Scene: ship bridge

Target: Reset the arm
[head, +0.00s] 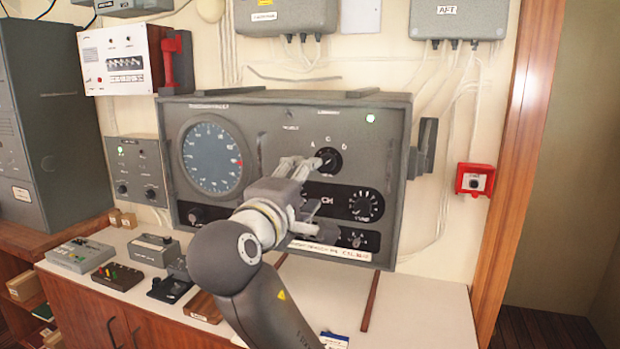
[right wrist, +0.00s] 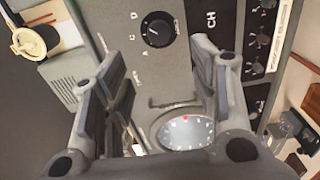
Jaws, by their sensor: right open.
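My right arm reaches up from the bottom of the head view to a grey radio-like panel (head: 285,115) on the counter. My right gripper (head: 312,182) is in front of the panel's right half, close to its face. In the right wrist view, the gripper's two fingers (right wrist: 158,85) stand wide apart with nothing between them. A black rotary knob (head: 328,160) marked A, C, D is by the upper finger; the knob also shows beyond the fingertips in the right wrist view (right wrist: 157,29). Whether a finger touches it, I cannot tell. My left gripper is not in view.
Small control boxes (head: 80,255) stand on the white counter (head: 420,310) at left. A red wall box (head: 475,180) is at right, beside a wooden post (head: 515,150).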

